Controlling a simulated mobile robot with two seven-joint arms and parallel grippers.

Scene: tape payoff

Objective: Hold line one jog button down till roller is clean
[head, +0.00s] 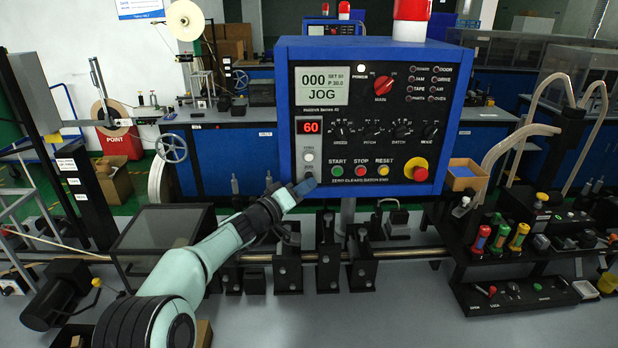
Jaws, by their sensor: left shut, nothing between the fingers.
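A blue-framed control panel (365,62) stands in the middle of the head view. Its screen (321,88) reads 000 and JOG, and a red display (309,127) below reads 60. A small vertical button plate (309,146) sits under that display, with a white button (309,157) and a darker one below it. My left gripper (306,185) is shut and empty, its tips at the plate's lower end. They cover what lies there, so I cannot see a jog button or whether it is pressed. I cannot make out which part is the roller or its cleanliness. My right gripper is out of view.
A horizontal shaft (404,254) with several black blocks runs below the panel. A tool rack (530,245) with coloured-handled items stands at the right. A dark, clear-topped box (160,228) is left of my arm. A tape reel (186,20) stands behind at the left.

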